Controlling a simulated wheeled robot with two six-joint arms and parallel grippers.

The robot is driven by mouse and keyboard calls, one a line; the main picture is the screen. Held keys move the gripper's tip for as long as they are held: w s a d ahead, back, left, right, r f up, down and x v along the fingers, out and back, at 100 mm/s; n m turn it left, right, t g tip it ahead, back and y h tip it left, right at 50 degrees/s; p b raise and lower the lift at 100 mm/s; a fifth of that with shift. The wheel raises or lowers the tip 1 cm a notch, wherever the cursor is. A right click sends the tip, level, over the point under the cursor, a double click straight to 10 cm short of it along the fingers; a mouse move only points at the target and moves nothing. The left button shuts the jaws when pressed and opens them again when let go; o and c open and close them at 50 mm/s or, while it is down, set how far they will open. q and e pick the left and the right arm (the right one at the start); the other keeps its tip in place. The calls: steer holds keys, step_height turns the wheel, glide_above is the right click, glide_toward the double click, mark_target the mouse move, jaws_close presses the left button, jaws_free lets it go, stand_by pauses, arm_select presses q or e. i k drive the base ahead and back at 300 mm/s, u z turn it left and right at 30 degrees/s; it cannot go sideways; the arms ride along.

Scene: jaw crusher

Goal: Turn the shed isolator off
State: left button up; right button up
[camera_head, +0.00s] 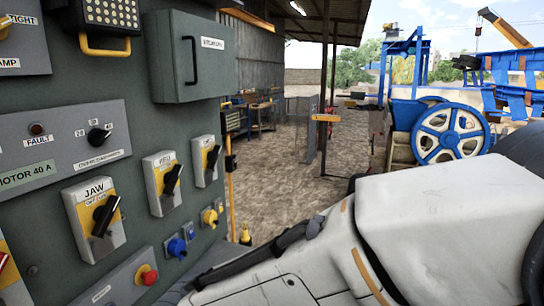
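Three rotary isolators with black handles on yellow and white plates are on the grey-green panel at the left. The nearest, the jaw isolator (95,218), is labelled "JAW". The middle isolator (162,183) and the far isolator (206,160) have labels too small to read, so I cannot tell which is the shed one. All three handles look tilted, with their tops to the right. A white arm link of mine fills the lower right and reaches toward the panel's foot. I cannot make out either gripper.
The panel (110,75) also carries a grey box (205,60), an overload dial (98,136), a red push button (148,275) and blue sockets (177,247). A yellow post (229,190) stands beyond its edge. Open gravel ground (290,190) and a blue flywheel (450,132) lie behind.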

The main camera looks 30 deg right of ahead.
mark_target(212, 158)
steer(key=z, duration=0.8)
steer(key=k, duration=0.45)
steer(key=z, duration=1.25)
steer(key=i, duration=1.15)
steer(key=u, duration=0.7)
steer(key=i, duration=0.8)
steer(key=u, duration=1.2)
steer(key=i, duration=0.35)
steer(key=u, duration=0.2)
